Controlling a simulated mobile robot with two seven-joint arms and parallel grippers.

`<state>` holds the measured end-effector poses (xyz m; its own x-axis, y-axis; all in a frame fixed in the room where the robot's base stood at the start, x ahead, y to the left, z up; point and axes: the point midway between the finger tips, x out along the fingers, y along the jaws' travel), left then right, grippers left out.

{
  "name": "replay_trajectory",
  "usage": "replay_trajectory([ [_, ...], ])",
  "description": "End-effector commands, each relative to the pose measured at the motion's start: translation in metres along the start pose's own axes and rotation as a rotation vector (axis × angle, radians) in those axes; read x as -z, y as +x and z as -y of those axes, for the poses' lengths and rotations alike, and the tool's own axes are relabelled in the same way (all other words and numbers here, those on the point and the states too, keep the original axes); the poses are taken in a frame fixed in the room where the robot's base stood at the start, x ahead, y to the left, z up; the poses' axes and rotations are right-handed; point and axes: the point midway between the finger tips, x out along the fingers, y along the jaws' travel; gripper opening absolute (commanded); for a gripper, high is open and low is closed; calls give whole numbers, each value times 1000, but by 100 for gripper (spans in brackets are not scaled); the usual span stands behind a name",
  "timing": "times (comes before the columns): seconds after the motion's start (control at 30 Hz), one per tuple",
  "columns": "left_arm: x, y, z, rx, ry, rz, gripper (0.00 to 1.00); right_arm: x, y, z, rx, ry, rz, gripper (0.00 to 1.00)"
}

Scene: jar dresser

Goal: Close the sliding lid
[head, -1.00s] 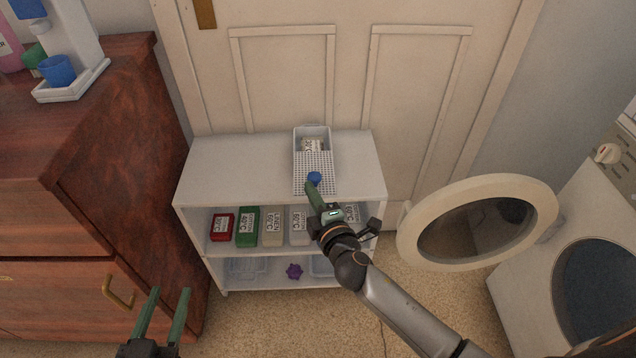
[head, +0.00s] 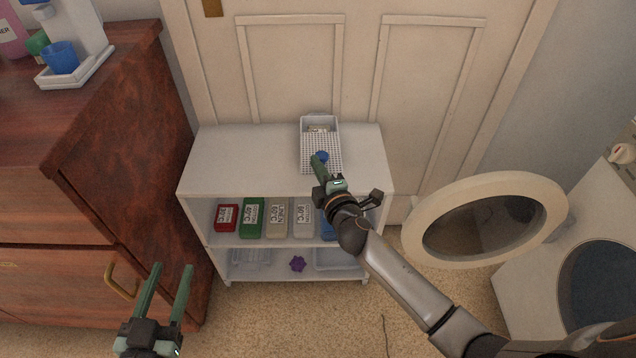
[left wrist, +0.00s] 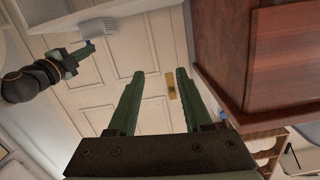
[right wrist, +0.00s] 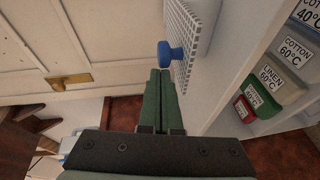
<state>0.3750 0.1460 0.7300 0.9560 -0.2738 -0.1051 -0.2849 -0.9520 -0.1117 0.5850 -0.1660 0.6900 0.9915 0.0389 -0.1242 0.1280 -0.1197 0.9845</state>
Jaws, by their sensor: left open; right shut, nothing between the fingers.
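A white box (head: 321,119) stands on top of the white shelf unit. Its perforated white sliding lid (head: 322,146) covers the front and most of the box, and a gap stays open at the back, where a labelled item (head: 317,128) shows. The lid has a blue knob (head: 321,156), which also shows in the right wrist view (right wrist: 172,55). My right gripper (head: 316,160) is shut and empty, its tips at the front side of the knob and touching or very close to it. My left gripper (head: 172,268) is open and empty, low at the left, away from the box.
The shelf unit (head: 235,165) holds several labelled boxes, among them a red one (head: 227,217) and a green one (head: 252,217), with a purple object (head: 298,264) below. A wooden dresser (head: 110,150) stands left and an open round washer door (head: 485,220) right. The shelf top is otherwise clear.

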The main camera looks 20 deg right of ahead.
Motion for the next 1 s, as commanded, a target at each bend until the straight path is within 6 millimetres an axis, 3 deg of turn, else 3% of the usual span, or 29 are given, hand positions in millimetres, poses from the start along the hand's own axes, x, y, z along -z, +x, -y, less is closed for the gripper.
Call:
replay_trajectory([
  [0.1, 31, 2, 4, 3, 36, -119, 50, -10, 29, -4, -3, -2, 3, 0],
  [0.23, 58, -1, 5, 4, 66, -227, 50, -17, 50, -7, -2, -1, 3, 0],
  [1.0, 57, -2, 5, 5, 62, -218, 50, -15, 47, -7, 0, 0, 1, 0],
])
